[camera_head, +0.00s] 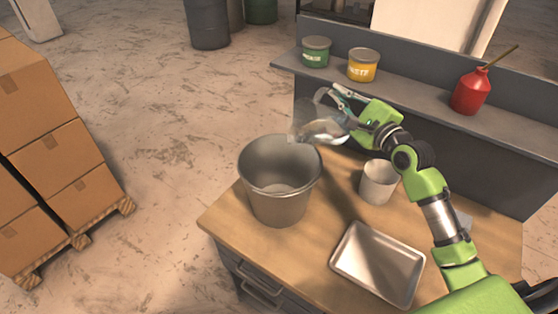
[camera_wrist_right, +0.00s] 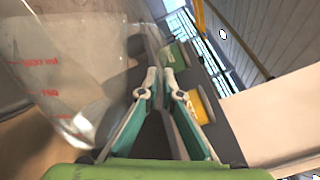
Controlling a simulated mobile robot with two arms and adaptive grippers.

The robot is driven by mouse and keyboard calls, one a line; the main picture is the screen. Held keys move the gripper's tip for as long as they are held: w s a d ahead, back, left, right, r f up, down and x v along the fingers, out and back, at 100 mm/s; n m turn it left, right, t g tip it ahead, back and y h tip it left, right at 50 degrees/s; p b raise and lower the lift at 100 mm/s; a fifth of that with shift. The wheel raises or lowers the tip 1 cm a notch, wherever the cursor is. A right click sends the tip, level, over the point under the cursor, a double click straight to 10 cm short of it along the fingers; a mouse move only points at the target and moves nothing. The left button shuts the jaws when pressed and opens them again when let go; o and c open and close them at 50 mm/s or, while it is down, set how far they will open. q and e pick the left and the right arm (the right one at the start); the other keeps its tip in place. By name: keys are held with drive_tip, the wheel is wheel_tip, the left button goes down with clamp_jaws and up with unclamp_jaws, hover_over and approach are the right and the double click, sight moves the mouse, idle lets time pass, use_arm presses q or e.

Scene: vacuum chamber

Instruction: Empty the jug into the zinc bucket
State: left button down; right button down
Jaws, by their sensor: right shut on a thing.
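The clear jug (camera_head: 306,121) is tilted on its side at the back right rim of the zinc bucket (camera_head: 281,166), its mouth end toward the bucket. Pale, shiny contents seem to lie along its lower side. No falling stream is clear to see. The bucket stands upright on the wooden workbench, and the inside that shows looks bare. My right gripper (camera_head: 340,95) is shut on the jug, at its handle side. In the right wrist view the jug (camera_wrist_right: 45,65) shows red volume marks left of the gripper fingers (camera_wrist_right: 160,80). My left gripper is not in view.
A white cup (camera_head: 378,182) and a metal tray (camera_head: 350,264) stand on the workbench (camera_head: 300,247), right of the bucket. The shelf behind holds a green can (camera_head: 316,52), a yellow can (camera_head: 363,65) and a red oil can (camera_head: 470,93). Cardboard boxes (camera_head: 60,155) stand on the left.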

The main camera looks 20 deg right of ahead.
sight(322, 105)
drive_tip(key=shift+s+a+r+n+b, duration=0.1)
drive_tip(key=shift+a+r+n+b, duration=0.15)
drive_tip(key=shift+a+n, duration=0.25)
drive_tip(key=shift+s+a+r+n+b, duration=0.1)
drive_tip(key=shift+a+r+n+b, duration=0.1)
drive_tip(key=shift+a+n, duration=0.3)
idle(1.6)
drive_tip(key=shift+s+a+n+b, duration=0.15)
drive_tip(key=shift+a+n, duration=0.25)
drive_tip(key=shift+a, duration=0.45)
drive_tip(key=shift+s+a+n+b, duration=0.15)
drive_tip(key=shift+a+n, duration=0.25)
drive_tip(key=shift+a, duration=0.4)
idle(0.8)
drive_tip(key=shift+s+a+r+n+p, duration=0.1)
drive_tip(key=shift+a+r+n+p, duration=0.35)
drive_tip(key=shift+a+p, duration=0.2)
drive_tip(key=shift+s+a+r+n+p, duration=0.1)
drive_tip(key=shift+a+r+n+p, duration=0.2)
drive_tip(key=shift+a+n+p, duration=0.35)
idle(0.6)
drive_tip(key=shift+s+a+r+n+p, duration=0.1)
drive_tip(key=shift+a+r+n+p, duration=0.1)
drive_tip(key=shift+a+n+p, duration=0.4)
